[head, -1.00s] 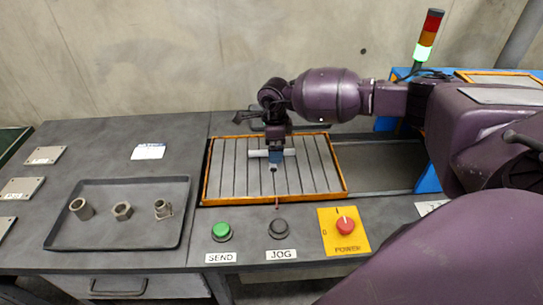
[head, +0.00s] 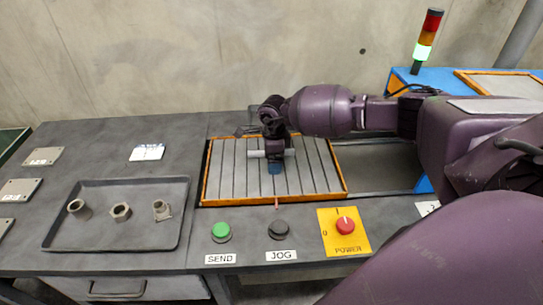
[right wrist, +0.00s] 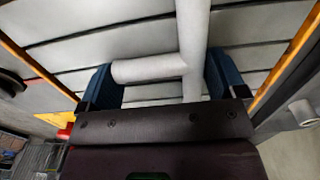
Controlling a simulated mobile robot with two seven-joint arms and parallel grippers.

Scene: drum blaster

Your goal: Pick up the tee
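The tee (right wrist: 150,69) is a light grey T-shaped pipe piece on the slatted, orange-framed bed (right wrist: 22,56). In the head view the tee (head: 288,153) shows as a pale bar either side of my right gripper (head: 275,168). My right gripper (right wrist: 163,80) has its blue fingers down around the tee, one at the branch end and one beside the straight pipe. The fingers stand wide apart, and whether they press on it cannot be told. The front finger hides part of the tee in the head view. My left gripper is not in view.
A dark tray (head: 92,232) at left holds several small metal fittings. In front of the bed are a green button (head: 221,231), a black button (head: 278,229) and a red power knob (head: 345,225). A lit signal tower (head: 427,37) stands behind at right.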

